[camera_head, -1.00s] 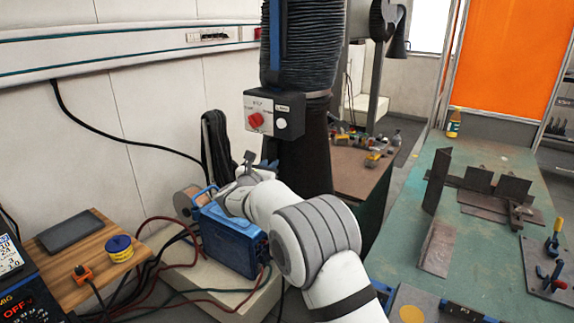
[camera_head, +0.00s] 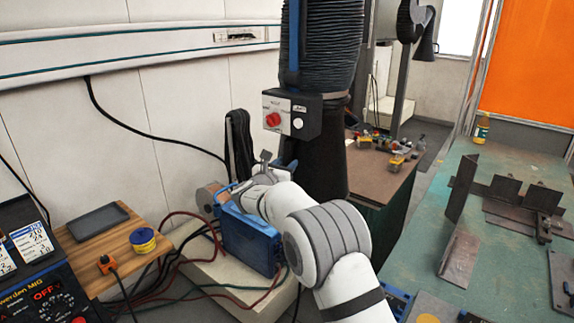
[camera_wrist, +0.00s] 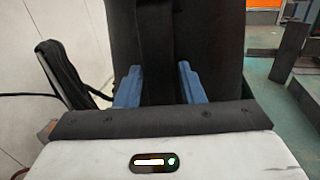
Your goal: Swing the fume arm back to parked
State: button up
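The fume arm is a thick black ribbed hose (camera_head: 333,40) with a blue strip down its left side. A dark hood (camera_head: 322,160) hangs below it, and a grey box (camera_head: 291,114) with a red knob sits on its front. My gripper (camera_wrist: 160,84) is at the hood's lower left in the head view. In the wrist view its two blue fingers stand close on either side of a dark upright bar (camera_wrist: 159,45) in front of the hood, and it looks shut on that bar. The contact itself is hard to see.
A wooden shelf (camera_head: 95,240) is at left. A brown-topped bench (camera_head: 375,175) stands behind the hood. A green table (camera_head: 420,270) with steel plates is at right.

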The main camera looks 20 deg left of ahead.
jog(key=s+b, duration=0.2)
jog(key=s, duration=0.5)
jog(key=shift+s+a, duration=0.35)
jog(key=shift+a, duration=0.05)
